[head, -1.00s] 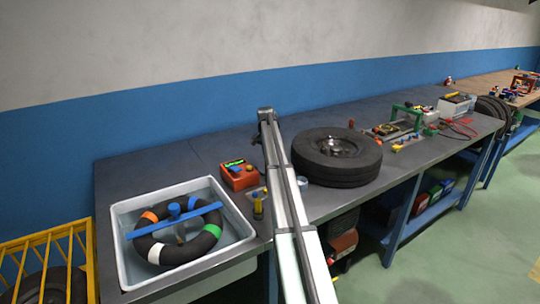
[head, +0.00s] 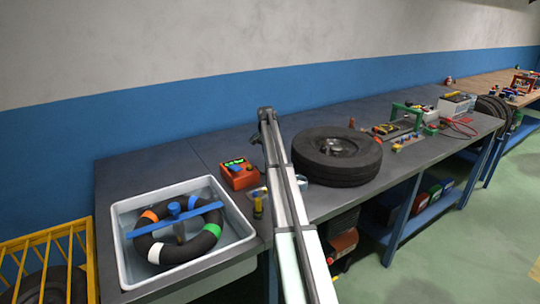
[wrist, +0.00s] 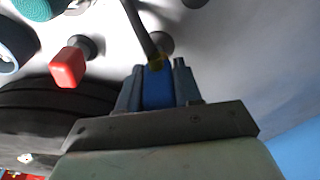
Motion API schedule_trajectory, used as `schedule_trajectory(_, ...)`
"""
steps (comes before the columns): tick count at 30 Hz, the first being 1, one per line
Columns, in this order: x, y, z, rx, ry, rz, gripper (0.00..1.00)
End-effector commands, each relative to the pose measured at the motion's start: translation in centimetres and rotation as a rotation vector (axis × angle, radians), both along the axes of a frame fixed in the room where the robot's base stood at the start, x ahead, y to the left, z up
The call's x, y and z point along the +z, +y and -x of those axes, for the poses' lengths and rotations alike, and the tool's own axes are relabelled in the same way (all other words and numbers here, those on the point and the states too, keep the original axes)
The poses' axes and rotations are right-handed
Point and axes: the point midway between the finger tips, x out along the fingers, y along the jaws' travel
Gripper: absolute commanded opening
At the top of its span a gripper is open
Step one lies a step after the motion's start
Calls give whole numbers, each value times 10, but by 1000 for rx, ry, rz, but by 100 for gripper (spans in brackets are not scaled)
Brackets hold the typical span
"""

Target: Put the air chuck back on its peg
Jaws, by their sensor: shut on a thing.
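In the wrist view my gripper (wrist: 157,75) is shut on a blue piece (wrist: 158,92), which I take to be the air chuck's body. A yellowish part shows at its far end. A dark rod or hose (wrist: 140,25) runs from there up to the top edge; I cannot tell whether it belongs to the chuck. A dark round disc (wrist: 161,43) lies just behind the held piece, and I cannot tell whether they touch. I cannot make out the peg for certain. In the head view my gripper and the chuck do not show.
The wrist view shows a red-ended piece (wrist: 68,68) on a dark round base, and a black tire (wrist: 40,108) at left. In the head view a tire (head: 336,168), an orange box (head: 240,182) and a water basin (head: 122,250) with an inner tube (head: 205,240) occupy the bench.

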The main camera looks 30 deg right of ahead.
Motion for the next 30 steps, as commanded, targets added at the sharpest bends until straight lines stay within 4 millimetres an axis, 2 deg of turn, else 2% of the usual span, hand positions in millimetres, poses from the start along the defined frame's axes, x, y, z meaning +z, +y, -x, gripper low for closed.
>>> schedule_trajectory(30, -11, 0, 0, 0, 0, 0, 0)
